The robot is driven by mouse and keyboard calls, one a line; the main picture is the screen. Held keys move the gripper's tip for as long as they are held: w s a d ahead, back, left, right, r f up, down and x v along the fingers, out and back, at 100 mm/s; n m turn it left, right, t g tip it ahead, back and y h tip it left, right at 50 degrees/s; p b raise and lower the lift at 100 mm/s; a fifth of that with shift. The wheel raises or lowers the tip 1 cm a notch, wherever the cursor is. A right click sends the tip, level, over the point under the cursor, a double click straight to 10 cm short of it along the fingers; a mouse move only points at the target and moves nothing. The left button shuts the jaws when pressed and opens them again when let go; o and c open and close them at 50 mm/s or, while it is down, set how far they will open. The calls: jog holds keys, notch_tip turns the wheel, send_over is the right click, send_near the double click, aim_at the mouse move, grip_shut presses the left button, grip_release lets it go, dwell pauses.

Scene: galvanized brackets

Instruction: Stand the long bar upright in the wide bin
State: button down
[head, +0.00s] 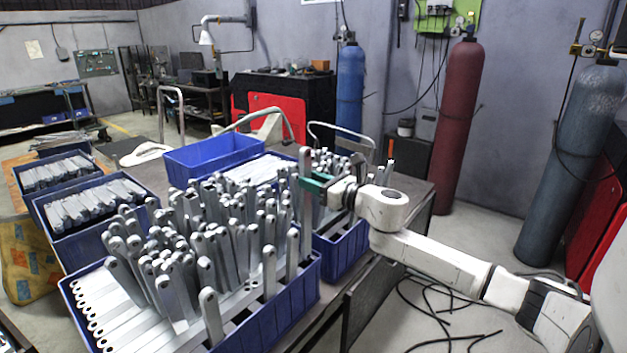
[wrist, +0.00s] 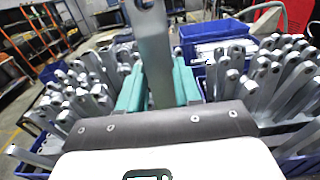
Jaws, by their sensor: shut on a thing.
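A long grey galvanized bar (head: 305,170) stands about upright in my gripper (head: 318,184), its holed top end above the jaws. In the wrist view the bar (wrist: 151,45) runs up between the teal fingers of my gripper (wrist: 158,88), which are shut on it. The wide blue bin (head: 292,313) is in the front of the head view, packed with upright bars and a row of flat-lying ones at its left. My gripper is at the bin's far right side. The bar's lower end is hard to make out among other bars, so I cannot tell whether it touches anything.
A second blue bin (head: 345,252) with bars stands behind the wide bin. An empty-looking blue bin (head: 205,160) is farther back. Two bins of bars (head: 92,230) are at the left. Gas cylinders (head: 458,125) stand along the wall. Cables lie on the floor at right.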

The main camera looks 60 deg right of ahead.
jog(key=b, duration=0.4)
send_over(308, 224)
jog(key=s, duration=0.2)
jog(key=shift+a+f, duration=0.15)
jog(key=shift+f, duration=3.35)
jog(key=shift+f+b, duration=3.3)
jog(key=shift+b, duration=0.05)
jog(key=c, duration=0.7)
grip_release()
jog(key=shift+f, duration=0.1)
jog(key=b+v, duration=0.1)
jog(key=v, duration=0.9)
jog(key=shift+s+b, duration=0.35)
